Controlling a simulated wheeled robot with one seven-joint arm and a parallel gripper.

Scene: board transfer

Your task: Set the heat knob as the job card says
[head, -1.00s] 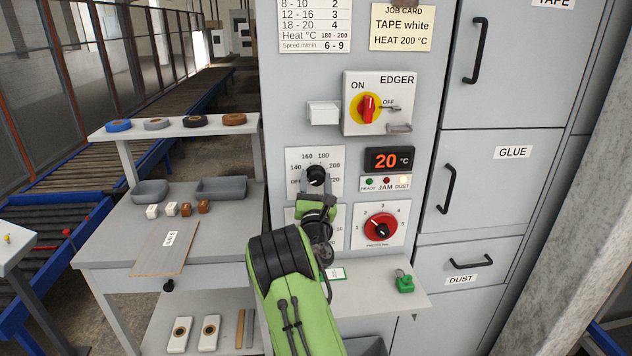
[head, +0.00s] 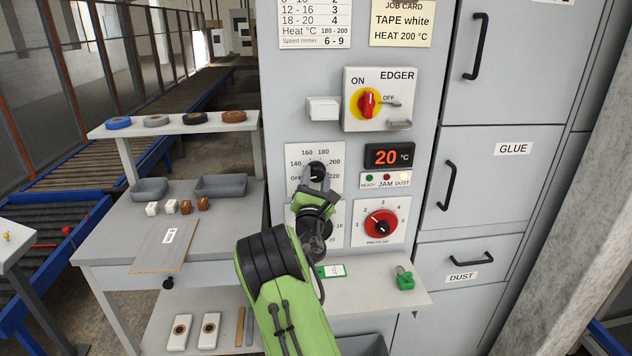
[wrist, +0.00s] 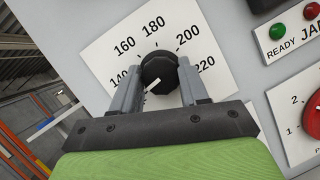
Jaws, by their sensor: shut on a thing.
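The heat knob (wrist: 158,70) is black and sits on a white dial plate (wrist: 105,45) marked 140 to 220, with OFF at lower left. Its white mark points down-left in the wrist view, toward the OFF side. My gripper (wrist: 160,66) is shut on the knob, one grey finger on each side. In the head view my gripper (head: 317,173) covers part of the knob and the lower dial. The job card (head: 401,22) reads TAPE white, HEAT 200 °C. The red display (head: 388,157) reads 20 °C.
The EDGER switch (head: 368,102) is above the dial. A red pressure knob (head: 381,223) is at lower right, below the READY, JAM and DUST lamps. A shelf (head: 375,290) below holds a green padlock-like item (head: 404,278). A side table with a board stands at left.

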